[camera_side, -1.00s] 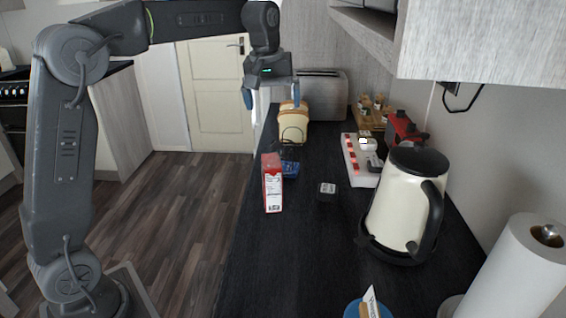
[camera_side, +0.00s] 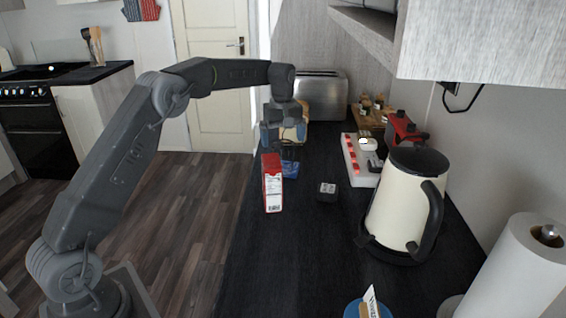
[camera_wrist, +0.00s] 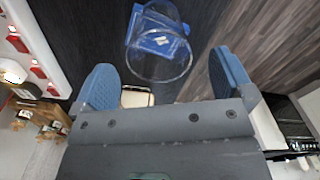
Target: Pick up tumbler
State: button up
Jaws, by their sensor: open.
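The tumbler (camera_wrist: 160,62) is a clear, empty-looking glass in the wrist view, just beyond the gap between my fingers and roughly centred on it. I see a blue packet through and beyond it. In the side view the tumbler is hard to make out, as my gripper covers its area. My gripper (camera_side: 284,138) is open, pointing down low over the far part of the counter. In the wrist view its two blue fingers (camera_wrist: 166,80) are spread apart with nothing gripped between them.
A red and white box (camera_side: 272,183) stands in front of my gripper, beside the blue packet (camera_side: 290,170). Bread (camera_side: 301,131) and a toaster (camera_side: 322,95) are behind. A small dark box (camera_side: 327,191), a power strip (camera_side: 356,160) and a cream kettle (camera_side: 402,205) are to the right.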

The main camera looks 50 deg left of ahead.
aim_at(283, 155)
jog(key=shift+w+f, duration=0.1)
jog(key=shift+f, duration=3.1)
jog(key=c, duration=1.2)
jog(key=shift+r, duration=0.1)
jog(key=shift+c, duration=0.2)
